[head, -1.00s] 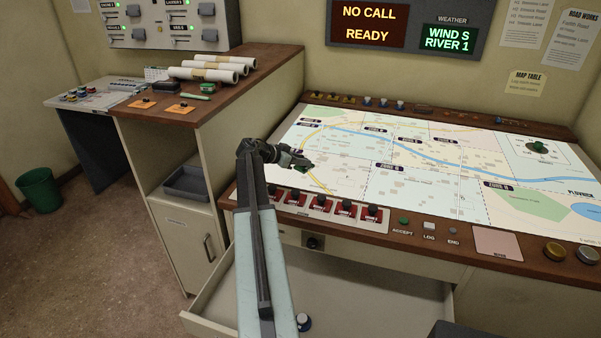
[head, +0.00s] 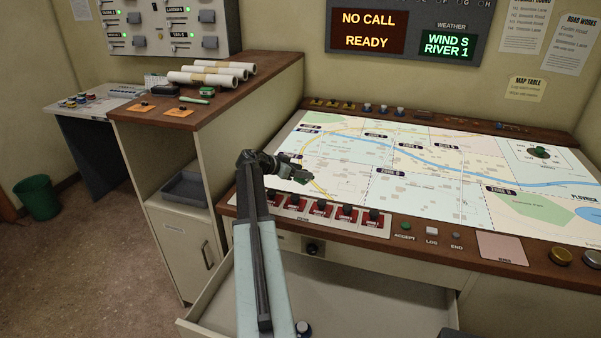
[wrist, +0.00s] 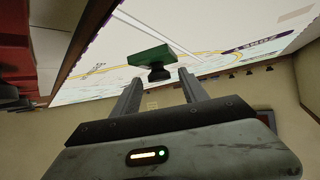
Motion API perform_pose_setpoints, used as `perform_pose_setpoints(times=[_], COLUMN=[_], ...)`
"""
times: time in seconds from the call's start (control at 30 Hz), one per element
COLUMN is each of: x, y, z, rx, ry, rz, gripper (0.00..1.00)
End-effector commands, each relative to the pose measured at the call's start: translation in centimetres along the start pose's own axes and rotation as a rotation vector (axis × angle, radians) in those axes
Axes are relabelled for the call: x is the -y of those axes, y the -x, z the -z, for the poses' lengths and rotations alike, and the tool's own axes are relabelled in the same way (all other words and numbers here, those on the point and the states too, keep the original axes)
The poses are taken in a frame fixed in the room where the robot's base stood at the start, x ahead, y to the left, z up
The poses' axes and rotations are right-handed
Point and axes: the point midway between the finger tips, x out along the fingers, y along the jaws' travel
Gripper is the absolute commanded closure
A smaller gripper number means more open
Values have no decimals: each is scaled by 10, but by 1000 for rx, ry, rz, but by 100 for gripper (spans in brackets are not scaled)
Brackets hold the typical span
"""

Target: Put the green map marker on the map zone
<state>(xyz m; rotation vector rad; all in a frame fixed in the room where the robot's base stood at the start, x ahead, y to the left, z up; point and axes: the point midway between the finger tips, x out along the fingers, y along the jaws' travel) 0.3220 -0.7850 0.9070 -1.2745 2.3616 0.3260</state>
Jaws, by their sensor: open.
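The green map marker (wrist: 152,56) shows in the wrist view as a green block with a short dark knob. The knob points back towards my gripper, and the green part is towards the pale map. My gripper (wrist: 158,79) is open, its two fingers apart, with the marker just beyond the fingertips. In the head view my gripper (head: 303,175) is low over the left front part of the lit map (head: 420,207). The marker is too small there to make out clearly. I cannot tell whether it touches the map. Several dark zone labels lie on the map.
Red switches (head: 320,209) line the console's front left edge. An open drawer (head: 370,292) juts out below. A green knob (head: 538,151) sits on the map's right part. Paper rolls (head: 212,75) and orange plates (head: 180,111) lie on the left cabinet.

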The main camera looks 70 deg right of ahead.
Motion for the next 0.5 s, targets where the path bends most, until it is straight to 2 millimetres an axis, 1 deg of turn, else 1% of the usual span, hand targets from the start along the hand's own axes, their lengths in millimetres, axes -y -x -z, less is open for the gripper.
perform_pose_setpoints(times=[0.13, 0.3, 0.4, 0.5], x=[-1, 0, 0, 0], y=[33, 78, 99, 112], z=[5, 5, 4, 3], rx=[0, 0, 0, 0], ry=[3, 2, 2, 1], rz=[3, 3, 3, 2], gripper=[49, 49, 49, 49])
